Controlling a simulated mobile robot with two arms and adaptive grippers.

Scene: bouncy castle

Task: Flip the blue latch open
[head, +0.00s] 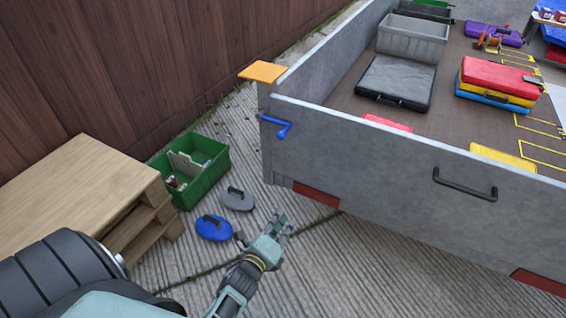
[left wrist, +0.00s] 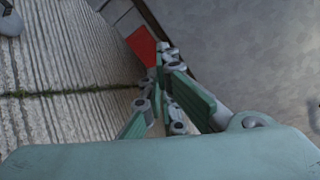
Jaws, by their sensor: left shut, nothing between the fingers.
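The blue latch (head: 280,126) is a small bent handle at the left corner of the grey trailer's side panel (head: 370,160), near its top edge. One part runs sideways along the panel and the end hangs down. My left gripper (head: 279,224) is shut and empty, low over the concrete in front of the panel, well below the latch and apart from it. In the left wrist view the shut fingers (left wrist: 165,75) point toward a red reflector (left wrist: 142,46) low on the panel. The latch does not show in that view. My right gripper is not in view.
A wooden pallet stack (head: 75,195) and a green crate (head: 192,170) stand at left. A blue lidded object (head: 214,229) and a grey one (head: 237,200) lie on the ground. Cases (head: 498,80) lie in the trailer bed.

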